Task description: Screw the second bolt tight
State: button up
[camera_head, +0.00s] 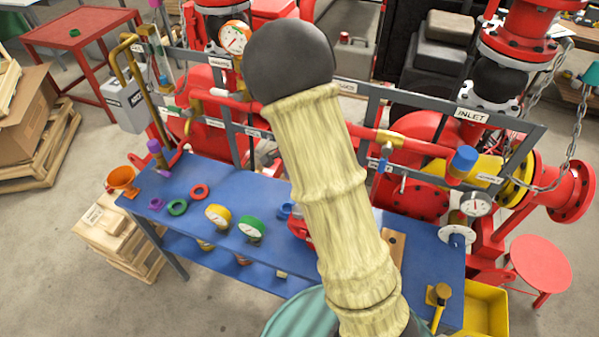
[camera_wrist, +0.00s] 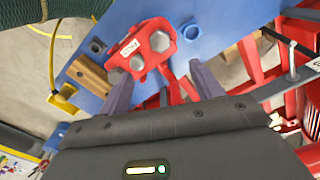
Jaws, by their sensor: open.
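In the wrist view a red block (camera_wrist: 148,30) with a white label lies on the blue table. It carries two grey hex pieces that look like bolt heads: a larger one (camera_wrist: 160,41) at the upper right and a smaller one (camera_wrist: 137,63) at the lower left. I cannot tell which is the second bolt or how deep either sits. My gripper (camera_wrist: 163,82) is open, with its two fingers apart below the block and nothing visibly held. In the head view my arm hides the gripper and most of the block; a red sliver (camera_head: 298,228) shows beside it.
The blue table (camera_head: 330,273) also bears a wooden block (camera_head: 393,247), a yellow-handled tool (camera_head: 439,297), gauges (camera_head: 218,215) and coloured rings (camera_head: 177,207). A blue hex piece (camera_wrist: 191,31) lies near the red block. Behind stand a grey pipe frame (camera_head: 520,150) and red pipework.

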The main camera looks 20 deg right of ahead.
notch_tip(320, 180, up, 3)
jog(key=shift+f, duration=0.1)
jog(key=shift+s, duration=0.1)
dwell(0.7)
jog(key=s+r+n+t+b, duration=0.1)
jog(key=s+n+b, duration=0.3)
jog(key=s+n, duration=0.8)
jog(key=shift+s+t+b, duration=0.3)
jog(key=shift+s+t, duration=0.5)
jog(key=shift+s, duration=0.3)
dwell(0.5)
